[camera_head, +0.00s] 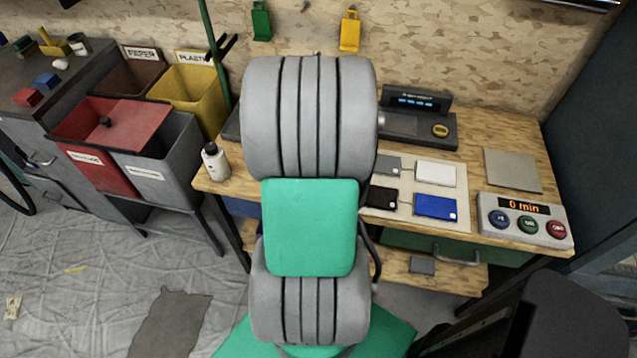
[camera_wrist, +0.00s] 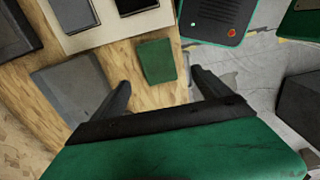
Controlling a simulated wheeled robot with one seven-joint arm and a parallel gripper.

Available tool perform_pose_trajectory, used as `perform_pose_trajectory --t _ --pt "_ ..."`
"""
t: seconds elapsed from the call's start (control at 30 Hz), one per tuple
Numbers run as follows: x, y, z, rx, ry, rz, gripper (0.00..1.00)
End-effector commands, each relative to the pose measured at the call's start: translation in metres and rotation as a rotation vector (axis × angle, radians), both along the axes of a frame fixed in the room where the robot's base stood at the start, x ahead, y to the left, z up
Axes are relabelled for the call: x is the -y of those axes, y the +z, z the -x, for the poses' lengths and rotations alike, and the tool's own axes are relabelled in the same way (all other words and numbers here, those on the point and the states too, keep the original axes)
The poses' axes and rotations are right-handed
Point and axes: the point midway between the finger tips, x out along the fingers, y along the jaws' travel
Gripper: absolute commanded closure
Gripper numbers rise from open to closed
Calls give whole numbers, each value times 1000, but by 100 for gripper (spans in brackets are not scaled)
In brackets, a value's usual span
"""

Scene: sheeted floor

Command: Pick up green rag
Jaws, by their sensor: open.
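The green rag (camera_wrist: 156,60) shows in the wrist view as a small, folded-looking green rectangle lying on the wooden bench, close to the bench edge. My gripper (camera_wrist: 160,77) is open, with one dark finger on each side of the rag in the picture. Nothing shows between the fingers except the rag and bench beyond them. I cannot tell how far the fingertips are above the bench. In the head view my arm covers the middle of the bench, and neither the rag nor my fingers can be seen there.
A beige mat (camera_head: 468,203) with several flat cards lies on the bench, right of my arm. A button box (camera_head: 524,222) stands farther right. A white bottle (camera_head: 215,161) is at the bench's left end. Red and grey bins (camera_head: 170,165) stand left. Sheeted floor is beyond the bench edge.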

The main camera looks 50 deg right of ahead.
Motion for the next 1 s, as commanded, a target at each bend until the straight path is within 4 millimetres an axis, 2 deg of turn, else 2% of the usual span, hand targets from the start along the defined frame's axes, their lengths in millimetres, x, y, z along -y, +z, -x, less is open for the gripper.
perform_pose_trajectory --t 0.5,0.73,1.0 --pt "6 -75 6 -2 8 -3 13" --pt "7 -78 6 -1 8 -2 13" --pt "6 -78 6 -1 8 -2 35"
